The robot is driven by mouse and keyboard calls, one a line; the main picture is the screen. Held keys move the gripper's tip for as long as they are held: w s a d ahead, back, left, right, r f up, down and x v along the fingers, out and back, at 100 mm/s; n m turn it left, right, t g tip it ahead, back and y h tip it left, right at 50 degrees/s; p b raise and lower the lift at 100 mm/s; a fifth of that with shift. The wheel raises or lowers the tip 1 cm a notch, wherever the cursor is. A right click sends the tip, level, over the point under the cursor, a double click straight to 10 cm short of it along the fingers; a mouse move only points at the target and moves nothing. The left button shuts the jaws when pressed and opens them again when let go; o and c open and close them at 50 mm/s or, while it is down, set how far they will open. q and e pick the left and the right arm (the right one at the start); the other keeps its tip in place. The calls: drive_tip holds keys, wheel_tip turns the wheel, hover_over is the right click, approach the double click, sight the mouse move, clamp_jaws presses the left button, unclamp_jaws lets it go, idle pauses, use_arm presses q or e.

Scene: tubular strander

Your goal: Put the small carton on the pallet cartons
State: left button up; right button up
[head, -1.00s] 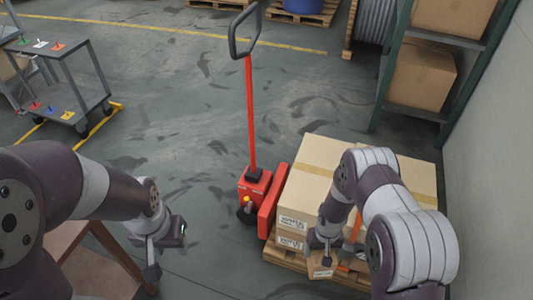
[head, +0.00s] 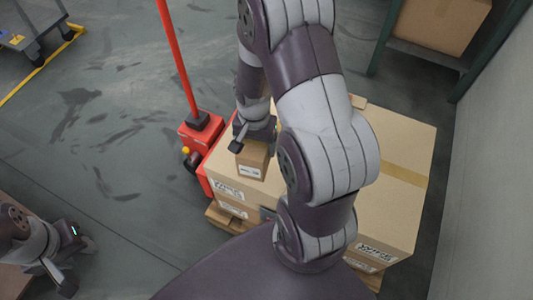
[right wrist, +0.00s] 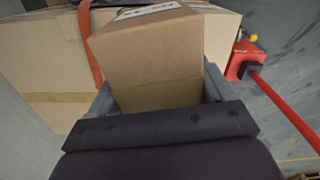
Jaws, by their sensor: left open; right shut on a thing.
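The small carton (head: 252,163) is a brown box with a white label. My right gripper (head: 254,140) is shut on it and holds it from above, over the left part of the pallet cartons (head: 405,140). I cannot tell whether it touches them. In the right wrist view the small carton (right wrist: 150,55) sits between the fingers (right wrist: 160,100), with the pallet cartons (right wrist: 50,60) behind it. The pallet cartons are large, taped and labelled, and stand on a wooden pallet (head: 222,217). My right arm hides much of their middle. My left gripper (head: 78,262) is open and empty at the lower left.
A red pallet jack (head: 200,135) with a tall red handle stands at the pallet's left side. A green-framed shelf (head: 425,55) with a carton is at the upper right, beside a grey wall (head: 495,160). The floor on the left is mostly clear.

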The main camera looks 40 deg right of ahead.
sight(264, 154)
drive_tip(key=s, duration=0.1)
drive_tip(key=s+f+m+b, duration=0.1)
drive_tip(key=b, duration=0.1)
drive_tip(key=shift+s+d+f+m, duration=0.25)
drive_tip(key=shift+s+f+m, duration=0.05)
drive_tip(key=shift+s+f, duration=0.1)
drive_tip(key=shift+w+d+f, duration=0.2)
drive_tip(key=shift+d, duration=0.05)
use_arm(q)
wheel_tip(264, 154, down, 8)
drive_tip(key=b, duration=0.3)
drive_tip(key=shift+f+b, duration=0.15)
drive_tip(key=shift+b, duration=0.25)
use_arm(e)
drive_tip(key=shift+w+d+f, duration=1.2)
drive_tip(key=shift+w+f, duration=0.1)
drive_tip(key=shift+f, duration=0.35)
drive_tip(key=shift+w+d+f, duration=1.2)
drive_tip(key=shift+w+f, duration=0.05)
drive_tip(key=shift+f, duration=0.45)
drive_tip(key=shift+w+d+f, duration=1.2)
drive_tip(key=shift+w+f, duration=0.1)
drive_tip(key=shift+f, duration=0.35)
use_arm(q)
drive_tip(key=shift+a, duration=0.15)
use_arm(e)
drive_tip(key=shift+f, duration=0.1)
